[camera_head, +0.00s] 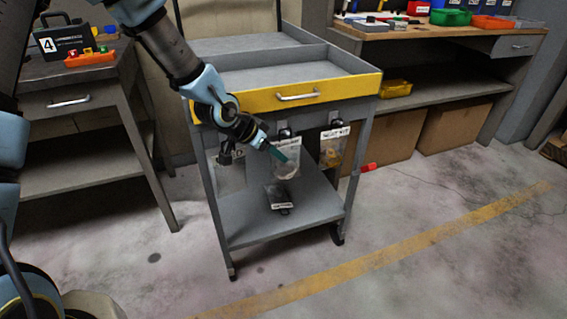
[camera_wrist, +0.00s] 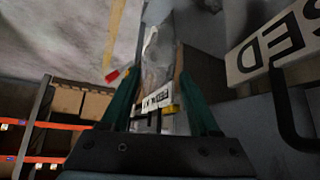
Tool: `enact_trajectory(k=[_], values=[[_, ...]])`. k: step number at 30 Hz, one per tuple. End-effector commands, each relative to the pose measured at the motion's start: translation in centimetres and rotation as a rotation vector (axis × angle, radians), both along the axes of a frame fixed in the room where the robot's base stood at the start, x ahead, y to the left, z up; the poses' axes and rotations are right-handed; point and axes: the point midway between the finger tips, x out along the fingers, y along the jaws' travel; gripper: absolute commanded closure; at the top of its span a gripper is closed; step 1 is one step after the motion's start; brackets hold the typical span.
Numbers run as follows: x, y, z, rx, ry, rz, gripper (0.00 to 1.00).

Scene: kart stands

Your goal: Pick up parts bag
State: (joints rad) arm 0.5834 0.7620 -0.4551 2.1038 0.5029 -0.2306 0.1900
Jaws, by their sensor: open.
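Several clear parts bags hang under the yellow-fronted drawer of the grey cart. The right bag (camera_head: 333,152) has a white label reading NEXT KIT and yellowish contents. A middle bag (camera_head: 289,168) hangs beside it, partly behind my gripper (camera_head: 279,153). In the wrist view, my gripper (camera_wrist: 160,82) has its teal fingers spread apart, with a clear bag (camera_wrist: 155,55) and its upside-down label showing between them, seemingly beyond the tips. Contact cannot be told. A large upside-down label ending in SED (camera_wrist: 275,45) is close at the right. Another labelled bag (camera_head: 280,197) lies on the lower shelf.
The cart (camera_head: 262,222) stands on wheels, its drawer (camera_head: 270,103) just above the bags. A left bag (camera_head: 231,175) also hangs there. A red piece (camera_head: 368,167) sticks out by the right leg. A workbench (camera_head: 440,33) with bins stands behind right; the front floor is clear.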

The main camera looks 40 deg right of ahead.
Motion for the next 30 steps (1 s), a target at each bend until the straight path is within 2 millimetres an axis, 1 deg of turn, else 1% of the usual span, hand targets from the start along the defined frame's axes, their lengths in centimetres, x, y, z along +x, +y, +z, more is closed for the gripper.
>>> enact_trajectory(k=[9, 13, 20, 30], values=[[-0.2, -2.6, -3.4, 0.001, 0.002, -0.001, 0.38], [0.0, -3.1, -4.0, 0.001, 0.001, 0.001, 0.38], [0.0, -3.1, -4.0, 0.001, 0.001, 0.001, 0.39], [0.0, -3.1, -4.0, 0.001, 0.001, 0.001, 0.78]])
